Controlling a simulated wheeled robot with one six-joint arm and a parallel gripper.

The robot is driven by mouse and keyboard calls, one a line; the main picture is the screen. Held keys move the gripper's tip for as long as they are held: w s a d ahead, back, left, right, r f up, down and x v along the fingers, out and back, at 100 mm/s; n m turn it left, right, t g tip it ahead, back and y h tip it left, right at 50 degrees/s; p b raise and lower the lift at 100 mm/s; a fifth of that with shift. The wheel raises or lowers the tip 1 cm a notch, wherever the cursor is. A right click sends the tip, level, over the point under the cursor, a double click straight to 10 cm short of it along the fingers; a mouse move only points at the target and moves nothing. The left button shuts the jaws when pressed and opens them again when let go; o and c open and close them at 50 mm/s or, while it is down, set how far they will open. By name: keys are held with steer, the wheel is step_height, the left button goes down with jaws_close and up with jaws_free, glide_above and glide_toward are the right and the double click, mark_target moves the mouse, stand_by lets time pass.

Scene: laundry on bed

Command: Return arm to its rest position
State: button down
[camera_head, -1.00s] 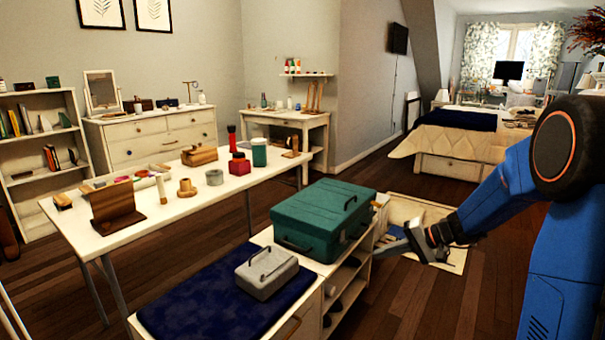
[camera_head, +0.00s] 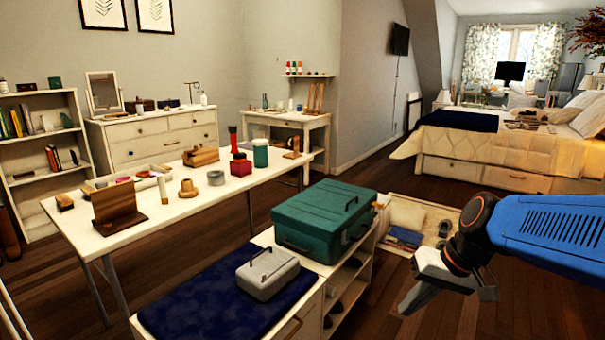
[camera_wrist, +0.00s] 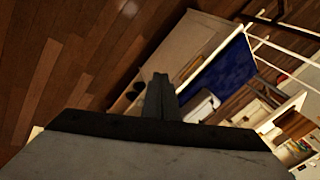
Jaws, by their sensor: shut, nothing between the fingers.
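My blue arm (camera_head: 555,225) reaches in from the right edge in the head view. My gripper (camera_head: 408,303) is at its left end, over the dark wood floor and right of the low shelf unit. It is shut and empty, and its fingers point down and to the left. In the wrist view the closed fingers (camera_wrist: 160,92) show in the middle, with the floor and the shelf unit's side beyond them. Nothing touches the gripper.
A green case (camera_head: 325,220) and a grey metal box (camera_head: 267,273) sit on the low shelf unit (camera_head: 352,285). An open drawer or box (camera_head: 415,222) stands on the floor behind the gripper. A white table (camera_head: 215,190) with several items is left; a bed (camera_head: 480,145) is behind.

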steer(key=s+d+t+h, duration=0.2)
steer(key=s+d+h, duration=0.2)
steer(key=s, duration=0.7)
steer(key=shift+s+d+r+n, duration=0.2)
steer(key=shift+s+d+n, duration=0.15)
steer(key=shift+d, duration=0.55)
stand_by(0.8)
